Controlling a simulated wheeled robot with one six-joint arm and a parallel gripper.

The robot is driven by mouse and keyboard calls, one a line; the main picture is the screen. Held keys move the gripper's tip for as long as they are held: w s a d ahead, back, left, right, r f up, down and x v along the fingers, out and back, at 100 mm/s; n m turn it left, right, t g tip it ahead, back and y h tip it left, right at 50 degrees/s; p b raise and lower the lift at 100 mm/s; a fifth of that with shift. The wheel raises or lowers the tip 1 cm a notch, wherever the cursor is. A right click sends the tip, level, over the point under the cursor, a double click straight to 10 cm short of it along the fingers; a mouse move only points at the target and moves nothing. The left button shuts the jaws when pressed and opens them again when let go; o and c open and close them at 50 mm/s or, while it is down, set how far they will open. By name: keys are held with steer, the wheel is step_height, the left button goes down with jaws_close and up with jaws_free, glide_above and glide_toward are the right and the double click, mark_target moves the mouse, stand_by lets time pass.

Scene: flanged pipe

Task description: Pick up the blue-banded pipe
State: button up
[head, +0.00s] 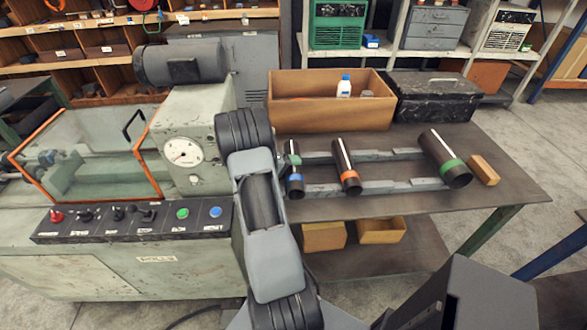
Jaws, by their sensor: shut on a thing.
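The blue-banded pipe (295,189) is a short dark tube with a blue ring near its front end. It is at the left end of the grey rails on the workbench, just right of my arm. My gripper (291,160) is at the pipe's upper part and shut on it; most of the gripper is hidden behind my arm. I cannot tell whether the pipe touches the rails or is slightly above them.
An orange-banded pipe (346,168) and a larger green-banded pipe (444,158) lie across the rails (395,186). A wooden block (484,170) is at right. A wooden box (330,118) and black case (432,97) stand behind. A machine (120,270) stands left.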

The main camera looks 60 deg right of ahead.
steer(key=c, duration=0.6)
steer(key=shift+c, duration=0.2)
steer(key=shift+r, duration=0.15)
